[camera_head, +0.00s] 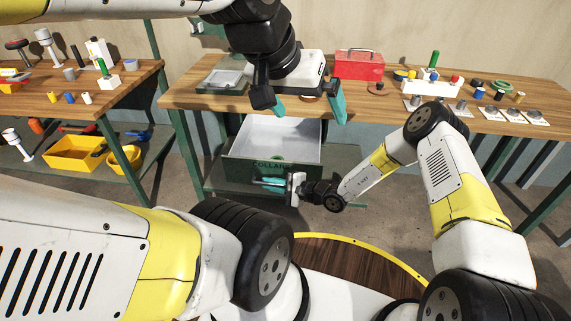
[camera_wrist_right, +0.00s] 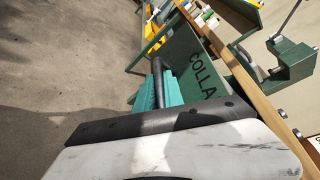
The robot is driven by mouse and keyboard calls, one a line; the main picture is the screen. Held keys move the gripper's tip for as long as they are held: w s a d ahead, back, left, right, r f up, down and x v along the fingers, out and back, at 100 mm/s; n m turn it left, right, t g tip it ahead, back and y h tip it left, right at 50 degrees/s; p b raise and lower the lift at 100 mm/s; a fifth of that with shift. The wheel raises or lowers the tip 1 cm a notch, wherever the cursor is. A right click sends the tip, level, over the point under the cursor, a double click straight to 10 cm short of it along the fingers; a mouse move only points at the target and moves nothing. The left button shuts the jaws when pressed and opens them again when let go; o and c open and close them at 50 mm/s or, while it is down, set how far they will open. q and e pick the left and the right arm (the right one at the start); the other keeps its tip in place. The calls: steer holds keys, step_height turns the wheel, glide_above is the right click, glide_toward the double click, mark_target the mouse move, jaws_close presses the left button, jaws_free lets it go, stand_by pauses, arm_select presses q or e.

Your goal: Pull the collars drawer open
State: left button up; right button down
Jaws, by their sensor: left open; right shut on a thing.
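The collars drawer (camera_head: 236,172) is under the middle bench and stands pulled out, with its pale, empty-looking inside showing from above. Its green front carries the word COLLARS, partly readable in the right wrist view (camera_wrist_right: 186,62). My right gripper (camera_head: 270,183) is at the drawer front, its teal fingers shut on the dark bar handle (camera_wrist_right: 158,68). The fingers (camera_wrist_right: 157,93) hide part of the handle. My left gripper (camera_head: 308,108) is open and empty, fingers pointing down, above the drawer near the bench's front edge.
The wooden bench (camera_head: 190,97) holds a grey tray (camera_head: 224,80), a red toolbox (camera_head: 360,65) and several small parts at the right. A left bench has a yellow bin (camera_head: 75,155) on its lower shelf. Clear floor (camera_head: 395,220) lies right of the drawer.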

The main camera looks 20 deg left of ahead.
steer(key=c, duration=1.5)
jaws_free()
steer(key=shift+o, duration=0.2)
steer(key=shift+d, duration=0.1)
steer(key=v, duration=0.7)
steer(key=shift+d+r, duration=0.1)
steer(key=shift+d, duration=0.25)
